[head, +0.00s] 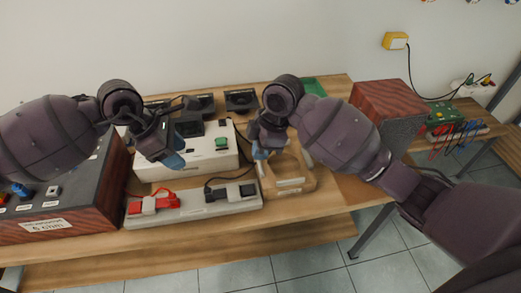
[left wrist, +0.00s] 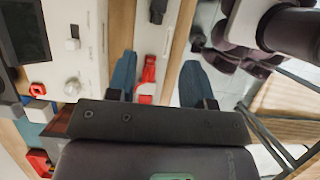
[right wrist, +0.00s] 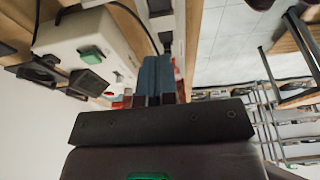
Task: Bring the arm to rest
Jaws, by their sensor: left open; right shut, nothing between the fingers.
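Both of my arms reach over the wooden bench in the head view. My left gripper (head: 172,160) hangs above the left part of a white box, pointing down. In the left wrist view its two blue fingers (left wrist: 160,78) are spread apart, with nothing held between them. My right gripper (head: 262,152) is right of the white box, near the wooden tray. In the right wrist view its blue fingers (right wrist: 156,78) are together and empty. Whether either gripper touches anything below it cannot be told.
A power strip (head: 195,204) with a red plug (head: 153,203) and a black plug lies along the bench front. The white box (head: 200,164) with a green switch stands behind it. A wooden tray (head: 295,183) is at right, a dark box (head: 85,196) at left. Speakers line the back.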

